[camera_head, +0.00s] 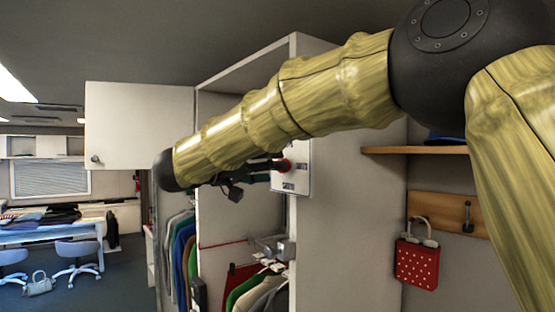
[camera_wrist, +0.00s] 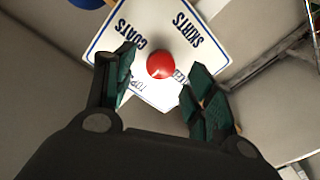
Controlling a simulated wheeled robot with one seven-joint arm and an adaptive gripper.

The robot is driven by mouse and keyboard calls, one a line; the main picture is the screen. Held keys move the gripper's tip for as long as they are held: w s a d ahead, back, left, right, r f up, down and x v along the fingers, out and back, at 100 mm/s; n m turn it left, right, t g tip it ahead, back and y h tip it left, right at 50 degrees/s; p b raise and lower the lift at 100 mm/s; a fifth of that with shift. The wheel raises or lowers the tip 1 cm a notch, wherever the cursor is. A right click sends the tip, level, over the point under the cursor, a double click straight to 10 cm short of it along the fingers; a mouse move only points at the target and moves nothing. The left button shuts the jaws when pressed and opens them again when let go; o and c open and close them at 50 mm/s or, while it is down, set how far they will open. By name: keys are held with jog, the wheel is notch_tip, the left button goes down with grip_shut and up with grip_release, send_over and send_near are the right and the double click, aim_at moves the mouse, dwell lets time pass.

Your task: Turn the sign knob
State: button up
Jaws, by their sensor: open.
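The sign knob is a round red knob (camera_wrist: 161,65) at the middle of a white sign plate (camera_wrist: 124,22) in the wrist view. The plate reads COATS, SKIRTS and other words partly hidden by my fingers. My gripper (camera_wrist: 155,92) is open, with one dark green finger on each side of the knob. Gaps show between the fingers and the knob, and I cannot tell how near they are in depth. In the head view, the sign (camera_head: 303,177) is on the wardrobe's side edge, and the red knob (camera_head: 283,165) is partly hidden by my gripper (camera_head: 268,172).
The wardrobe (camera_head: 345,220) stands open, with hanging clothes (camera_head: 262,293) inside. Its white door (camera_head: 140,125) is swung open at left. A wooden shelf (camera_head: 415,150) and a red dotted bag (camera_head: 417,263) on a hook board are at right. Desks and chairs stand far left.

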jog(key=shift+p+x, duration=0.6)
jog(key=shift+x, duration=1.1)
jog(key=c, duration=1.1)
jog(key=shift+o, duration=0.2)
